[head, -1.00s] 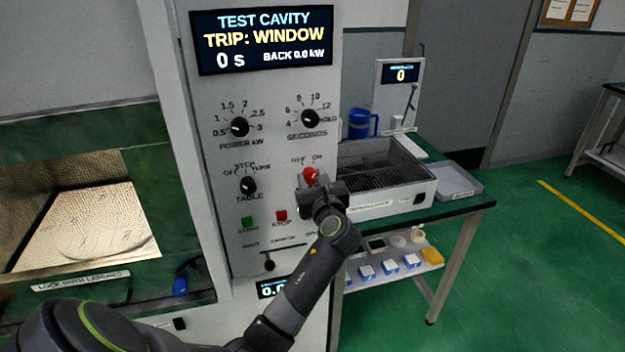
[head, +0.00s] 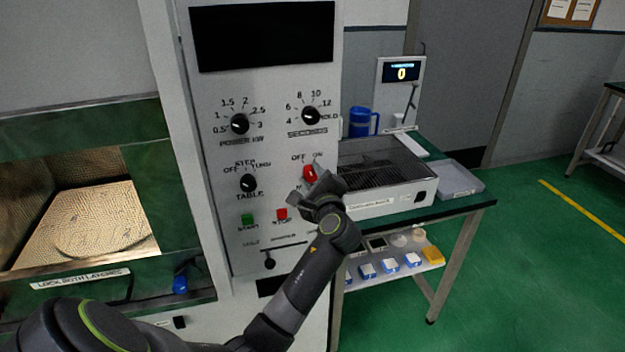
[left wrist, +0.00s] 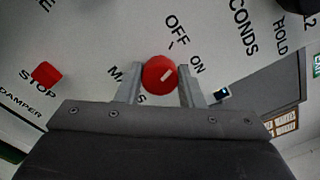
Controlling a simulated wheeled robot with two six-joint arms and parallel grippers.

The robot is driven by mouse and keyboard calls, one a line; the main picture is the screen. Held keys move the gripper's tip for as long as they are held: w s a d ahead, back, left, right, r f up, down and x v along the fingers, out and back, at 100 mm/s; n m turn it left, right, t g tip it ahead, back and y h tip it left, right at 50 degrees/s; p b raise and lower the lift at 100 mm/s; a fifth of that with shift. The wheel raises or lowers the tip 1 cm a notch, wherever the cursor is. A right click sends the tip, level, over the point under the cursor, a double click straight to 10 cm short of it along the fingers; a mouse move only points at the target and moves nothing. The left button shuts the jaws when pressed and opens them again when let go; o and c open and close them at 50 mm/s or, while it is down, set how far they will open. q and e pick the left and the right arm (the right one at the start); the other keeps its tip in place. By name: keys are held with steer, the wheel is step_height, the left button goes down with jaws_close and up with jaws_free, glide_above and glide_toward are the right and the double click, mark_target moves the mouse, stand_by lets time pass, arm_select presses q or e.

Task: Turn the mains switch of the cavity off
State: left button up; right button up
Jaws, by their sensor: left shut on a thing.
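The mains switch is a round red knob (head: 309,172) on the white control panel, with OFF printed to its upper left and ON to its upper right. My left gripper (head: 312,186) is at the knob, shut on it. In the left wrist view the red knob (left wrist: 159,75) lies between the two fingertips of my left gripper (left wrist: 158,82). The knob's white mark slants up and right, in a direction between the OFF and ON labels. The large display (head: 263,37) at the top of the panel is dark. My right gripper is not in view.
Black POWER (head: 239,124), SECONDS (head: 311,116) and TABLE (head: 248,182) knobs surround the switch. A green START button (head: 247,220) and red STOP button (head: 282,214) sit below. The lit cavity (head: 95,222) is at left. A bench with a tray (head: 459,180) stands at right.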

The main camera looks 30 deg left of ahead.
arm_select(q)
steer(key=shift+n+b, duration=0.35)
steer(key=shift+n, duration=0.85)
steer(key=o, duration=1)
steer(key=shift+f, duration=0.1)
